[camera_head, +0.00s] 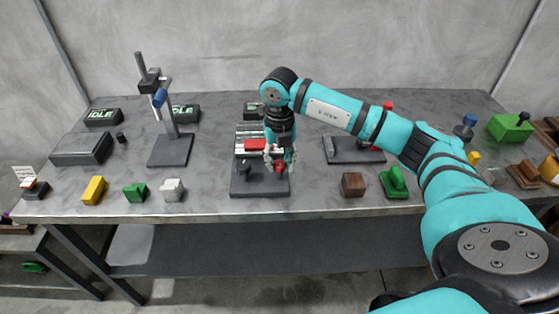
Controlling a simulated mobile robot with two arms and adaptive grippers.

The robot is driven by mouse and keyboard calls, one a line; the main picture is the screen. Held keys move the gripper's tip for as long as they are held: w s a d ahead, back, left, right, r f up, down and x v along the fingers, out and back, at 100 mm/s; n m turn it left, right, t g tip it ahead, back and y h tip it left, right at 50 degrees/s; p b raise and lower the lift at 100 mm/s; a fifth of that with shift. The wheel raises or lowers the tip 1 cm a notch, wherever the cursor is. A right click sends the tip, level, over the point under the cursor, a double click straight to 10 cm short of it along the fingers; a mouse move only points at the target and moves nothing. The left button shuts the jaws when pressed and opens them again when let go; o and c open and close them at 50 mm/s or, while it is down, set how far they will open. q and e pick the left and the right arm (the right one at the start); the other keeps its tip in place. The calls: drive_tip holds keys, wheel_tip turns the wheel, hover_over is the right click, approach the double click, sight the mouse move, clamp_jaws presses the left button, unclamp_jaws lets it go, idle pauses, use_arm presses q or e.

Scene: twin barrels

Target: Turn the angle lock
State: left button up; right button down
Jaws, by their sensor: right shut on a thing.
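A small fixture with a dark base plate (260,188) stands at the front middle of the table. It carries a red block (255,146), a dark knob (244,166) and a small red knob (280,168). My right gripper (278,161) reaches down over the right side of this fixture. Its fingers are shut on the red knob, which shows between and below them. The wrist and fingers hide part of the fixture behind. Which part is the angle lock is not marked. My left gripper is not in view.
A tall stand with a blue knob (160,97) is at left. Yellow (94,190), green (135,193) and grey (172,190) blocks line the front left. A brown cube (353,184) and green piece (394,183) sit right of the fixture. My right arm spans the right side.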

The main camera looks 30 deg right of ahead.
sight(280, 162)
drive_tip(key=shift+w+r+m, duration=0.1)
drive_tip(key=shift+r+m, duration=0.05)
drive_tip(key=shift+m, duration=0.35)
drive_tip(key=c, duration=1)
unclamp_jaws()
wheel_tip(280, 162, up, 12)
drive_tip(key=shift+f, duration=0.1)
